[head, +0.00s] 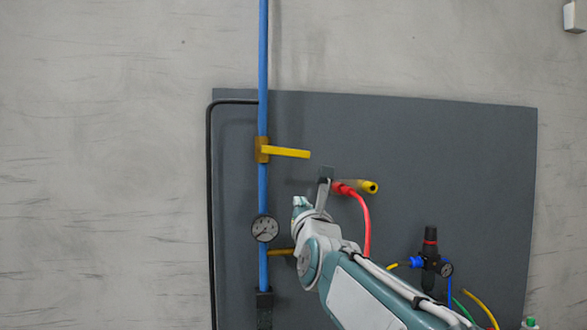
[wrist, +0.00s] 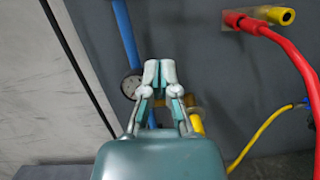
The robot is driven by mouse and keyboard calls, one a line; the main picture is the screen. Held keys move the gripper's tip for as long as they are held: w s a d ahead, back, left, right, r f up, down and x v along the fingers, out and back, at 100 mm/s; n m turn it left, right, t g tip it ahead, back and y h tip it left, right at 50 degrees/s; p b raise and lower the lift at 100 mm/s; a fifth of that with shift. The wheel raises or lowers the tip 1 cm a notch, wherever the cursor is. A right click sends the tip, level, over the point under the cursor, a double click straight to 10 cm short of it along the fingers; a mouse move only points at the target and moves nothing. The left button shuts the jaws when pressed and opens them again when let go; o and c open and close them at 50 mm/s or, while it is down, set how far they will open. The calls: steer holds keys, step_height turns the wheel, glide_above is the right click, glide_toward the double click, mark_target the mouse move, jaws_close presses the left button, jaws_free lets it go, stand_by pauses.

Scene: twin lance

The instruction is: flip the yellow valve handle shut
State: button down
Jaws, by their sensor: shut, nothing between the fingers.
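A yellow lever handle (head: 286,153) sticks out to the right, nearly level, from a brass valve body (head: 262,149) on the vertical blue pipe (head: 263,60). Lower on that pipe, a brass-yellow part (head: 281,252) reaches right and passes behind my arm. In the wrist view, a yellow piece (wrist: 197,123) shows just right of my gripper, partly hidden by it; I cannot tell its full shape. My gripper (head: 299,204) is shut and empty, below and slightly right of the upper lever, apart from it. Its closed fingertips also show in the wrist view (wrist: 159,70).
A round gauge (head: 265,228) sits on the pipe beside my gripper. A red hose (head: 364,225) and a yellow-ended fitting (head: 369,187) are to the right. A black regulator (head: 430,259) with thin hoses stands lower right. The grey panel (head: 430,150) is bare at upper right.

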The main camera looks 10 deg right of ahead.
mark_target(297, 156)
steer(key=w+d+r, duration=0.1)
steer(key=w+r, duration=0.5)
steer(key=w, duration=0.3)
steer(key=shift+w+r, duration=0.25)
steer(key=shift+w, duration=0.15)
stand_by(0.4)
steer(key=r+n, duration=0.1)
steer(key=r+n+y, duration=0.1)
steer(key=n, duration=0.1)
steer(key=shift+d, duration=0.3)
steer(key=shift+y, duration=0.3)
